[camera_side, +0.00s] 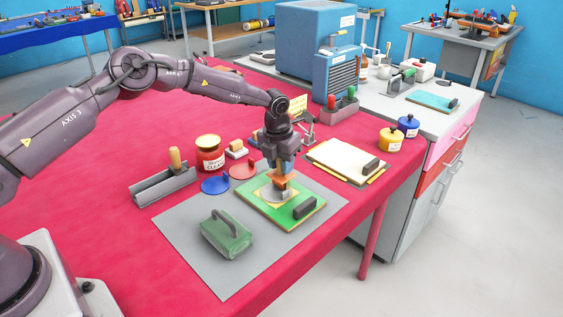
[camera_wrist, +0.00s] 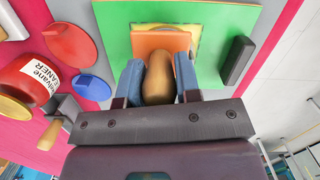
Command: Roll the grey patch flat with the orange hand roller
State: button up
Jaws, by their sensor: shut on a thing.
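My gripper (camera_side: 284,165) is shut on the wooden handle (camera_wrist: 157,78) of the orange hand roller (camera_wrist: 160,42), with a blue finger on each side of it. In the side view the roller's orange part (camera_side: 271,180) is low over the middle of the green board (camera_side: 252,207). The grey patch is mostly hidden under the roller and cannot be made out clearly. I cannot tell whether the roller touches it. A black block (camera_side: 304,207) sits on the board's near right part.
The board lies on a grey mat (camera_side: 185,232) with a green handled block (camera_side: 226,234). A red jar (camera_side: 209,154), blue disc (camera_side: 214,185), red disc (camera_side: 243,168) and grey trough (camera_side: 163,186) stand left. A cream board (camera_side: 342,160) lies right.

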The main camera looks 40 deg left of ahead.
jog(key=shift+s+f, duration=0.1)
jog(key=shift+s, duration=2.55)
notch_tip(320, 180, up, 7)
jog(key=shift+r, duration=0.25)
